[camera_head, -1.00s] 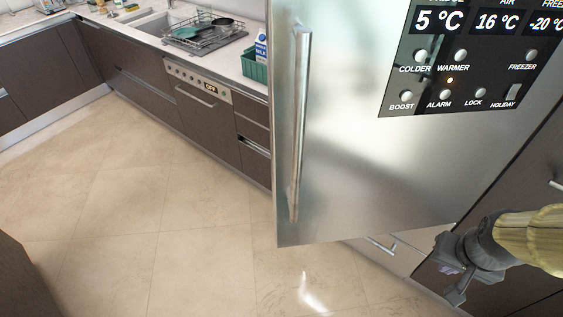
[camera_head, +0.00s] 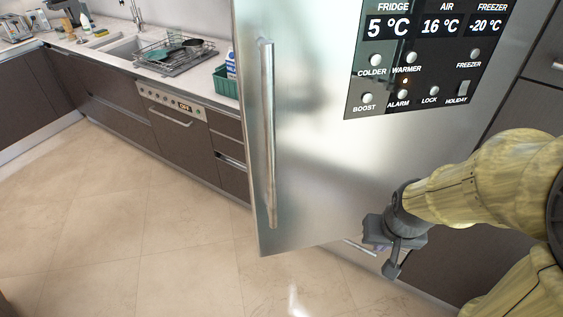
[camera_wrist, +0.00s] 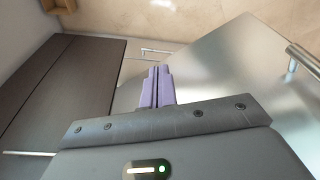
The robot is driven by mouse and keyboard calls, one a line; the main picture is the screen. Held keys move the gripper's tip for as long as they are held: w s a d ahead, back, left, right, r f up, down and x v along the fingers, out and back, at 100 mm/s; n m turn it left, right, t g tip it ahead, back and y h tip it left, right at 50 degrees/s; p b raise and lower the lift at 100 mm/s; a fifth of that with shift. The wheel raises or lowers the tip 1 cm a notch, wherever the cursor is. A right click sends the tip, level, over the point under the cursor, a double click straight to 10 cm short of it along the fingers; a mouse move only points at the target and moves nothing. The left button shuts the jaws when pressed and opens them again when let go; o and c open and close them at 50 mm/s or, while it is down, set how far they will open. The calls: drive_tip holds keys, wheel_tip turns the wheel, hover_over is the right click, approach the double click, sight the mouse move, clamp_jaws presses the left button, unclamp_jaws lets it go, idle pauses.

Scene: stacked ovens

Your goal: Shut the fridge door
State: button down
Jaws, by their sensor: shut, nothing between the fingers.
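The fridge door (camera_head: 320,170) is a brushed-steel panel standing ajar, out from the line of the dark cabinets. Its long vertical handle (camera_head: 268,135) is near its left edge. The door also shows at the right in the wrist view (camera_wrist: 235,85), with the handle (camera_wrist: 303,58) at the far right. My gripper (camera_head: 378,246) is in front of the lower right part of the door in the head view.
A display panel (camera_head: 425,50) is on the door's upper right. Dark cabinets (camera_head: 465,225) stand at the right. A counter with a sink, a dish rack (camera_head: 178,52) and a built-in oven (camera_head: 178,118) runs along the left. The tiled floor (camera_head: 140,230) in front is clear.

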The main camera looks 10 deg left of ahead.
drive_tip(key=w+a+r+n+t+y+p, duration=0.1)
drive_tip(key=w+a+r+n+t+p, duration=0.35)
drive_tip(key=w+r+n+p, duration=0.55)
drive_tip(key=s+a+r+n+g+y+p, duration=0.3)
drive_tip(key=s+a+r+n+y+p, duration=0.2)
drive_tip(key=a+r+n, duration=0.3)
drive_tip(key=a+n+p, duration=0.1)
drive_tip(key=a+n, duration=0.2)
drive_tip(key=shift+s+a, duration=0.15)
drive_tip(key=shift+s, duration=0.1)
drive_tip(key=shift+g, duration=0.25)
